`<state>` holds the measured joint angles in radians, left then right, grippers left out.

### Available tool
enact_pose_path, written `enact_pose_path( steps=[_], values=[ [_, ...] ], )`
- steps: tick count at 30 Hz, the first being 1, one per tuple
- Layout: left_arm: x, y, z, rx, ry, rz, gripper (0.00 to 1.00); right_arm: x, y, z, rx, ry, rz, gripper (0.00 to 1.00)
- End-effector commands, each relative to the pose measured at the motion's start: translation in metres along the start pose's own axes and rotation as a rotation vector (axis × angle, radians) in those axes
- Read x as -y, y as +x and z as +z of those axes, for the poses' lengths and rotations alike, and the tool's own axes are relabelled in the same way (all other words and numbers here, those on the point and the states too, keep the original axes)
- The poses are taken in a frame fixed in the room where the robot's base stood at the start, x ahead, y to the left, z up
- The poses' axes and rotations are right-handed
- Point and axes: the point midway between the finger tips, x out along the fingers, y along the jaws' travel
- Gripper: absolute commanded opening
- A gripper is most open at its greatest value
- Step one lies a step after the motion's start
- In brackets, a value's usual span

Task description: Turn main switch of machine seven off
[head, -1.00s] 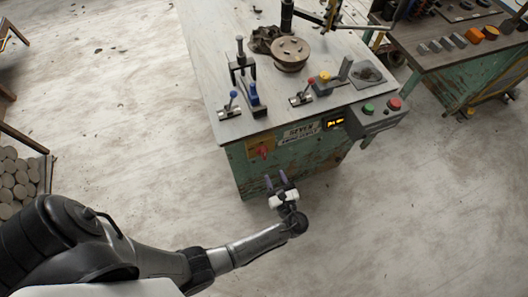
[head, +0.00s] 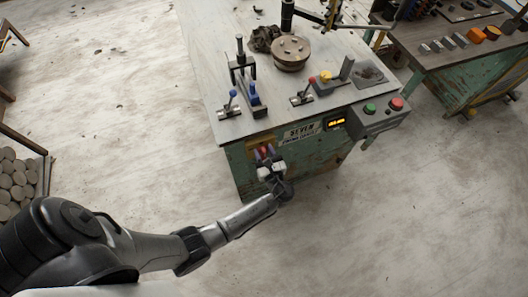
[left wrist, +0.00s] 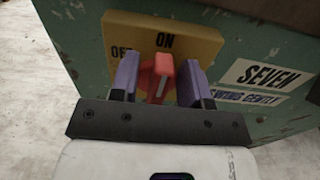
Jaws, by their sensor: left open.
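The main switch is a red handle (left wrist: 160,78) on a yellow plate (left wrist: 190,42) marked ON at the top and OFF at the upper left. It sits on the green front of the machine labelled SEVEN (left wrist: 265,75). The handle stands nearly upright, toward ON. My left gripper (head: 266,153) is at the switch in the head view. In the left wrist view its purple fingers (left wrist: 160,80) are open, one on each side of the red handle. Gaps show beside the handle; contact is hard to tell. The lower plate is hidden. My right gripper is not in view.
A lit display (head: 336,121) sits on the front. Another machine (head: 455,75) stands at right. The floor in front is clear.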

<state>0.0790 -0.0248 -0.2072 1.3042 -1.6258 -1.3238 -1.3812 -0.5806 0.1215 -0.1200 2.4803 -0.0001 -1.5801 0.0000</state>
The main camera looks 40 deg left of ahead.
Motion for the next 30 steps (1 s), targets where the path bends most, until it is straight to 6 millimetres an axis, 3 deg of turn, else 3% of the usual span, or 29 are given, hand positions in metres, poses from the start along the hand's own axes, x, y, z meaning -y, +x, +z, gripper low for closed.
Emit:
enact_pose_path(
  steps=[4, 17, 30],
  values=[
    [0.0000, 0.0000, 0.0001, 0.000, 0.000, 0.000, 0.42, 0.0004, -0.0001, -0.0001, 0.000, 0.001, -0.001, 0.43],
    [0.0001, -0.0002, 0.0000, 0.000, 0.000, 0.000, 0.00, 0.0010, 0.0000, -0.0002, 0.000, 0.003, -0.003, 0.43],
    [-0.0018, -0.0003, -0.0002, 0.000, -0.084, 0.000, 0.00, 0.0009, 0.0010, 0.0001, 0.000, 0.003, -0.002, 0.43]
  ],
)
